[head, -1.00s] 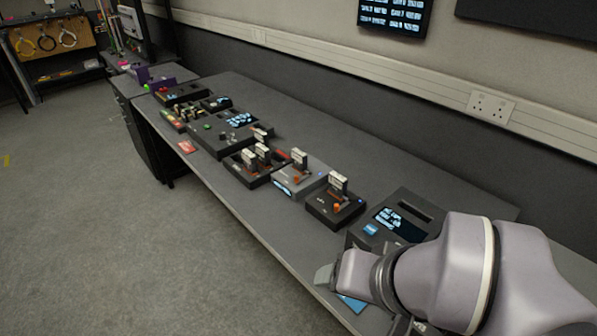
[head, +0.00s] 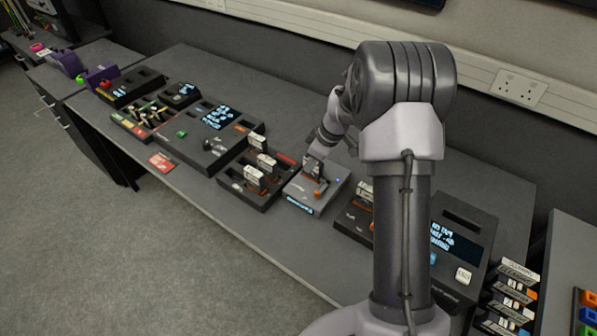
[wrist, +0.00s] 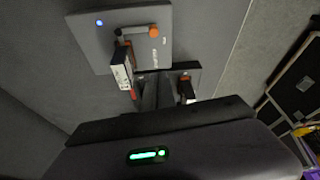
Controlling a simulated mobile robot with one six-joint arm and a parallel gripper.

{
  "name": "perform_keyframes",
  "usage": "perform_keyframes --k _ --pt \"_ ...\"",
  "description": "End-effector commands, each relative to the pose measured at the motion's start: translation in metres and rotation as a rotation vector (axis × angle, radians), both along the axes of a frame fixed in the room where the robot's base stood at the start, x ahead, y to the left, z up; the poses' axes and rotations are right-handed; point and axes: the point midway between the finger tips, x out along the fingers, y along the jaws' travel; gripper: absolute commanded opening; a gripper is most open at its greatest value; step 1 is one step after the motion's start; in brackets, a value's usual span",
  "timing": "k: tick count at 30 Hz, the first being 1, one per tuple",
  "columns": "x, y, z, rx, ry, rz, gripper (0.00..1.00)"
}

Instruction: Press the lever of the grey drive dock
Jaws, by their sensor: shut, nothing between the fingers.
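The grey drive dock (head: 312,198) stands on the bench, in the middle of the head view. It fills the upper left of the wrist view (wrist: 92,45). Its lever (wrist: 153,31) has an orange end, which also shows in the head view (head: 320,192). A white-labelled drive (wrist: 122,68) stands upright in the dock. My gripper (wrist: 156,78) is shut and empty, pointing down beside this drive. In the head view my gripper (head: 317,153) is just behind and above the dock, partly hidden. I cannot tell whether it touches anything.
A black tray with upright drives (head: 256,181) stands left of the dock, close by. A dark dock (head: 352,222) on the right is partly hidden by my arm. A console with a screen (head: 455,245) is further right. The bench front edge is clear.

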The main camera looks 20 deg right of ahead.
Motion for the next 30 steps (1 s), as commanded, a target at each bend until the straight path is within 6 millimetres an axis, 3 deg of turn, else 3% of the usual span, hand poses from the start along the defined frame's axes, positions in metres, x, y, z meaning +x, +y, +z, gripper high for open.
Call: perform_keyframes --k 8,23,30 --pt "0.0 0.002 -0.004 0.001 0.001 -0.001 0.0" --pt "0.024 0.025 -0.1 0.001 0.004 -0.001 0.0" --pt "-0.002 -0.001 -0.095 0.001 0.001 -0.004 0.0"
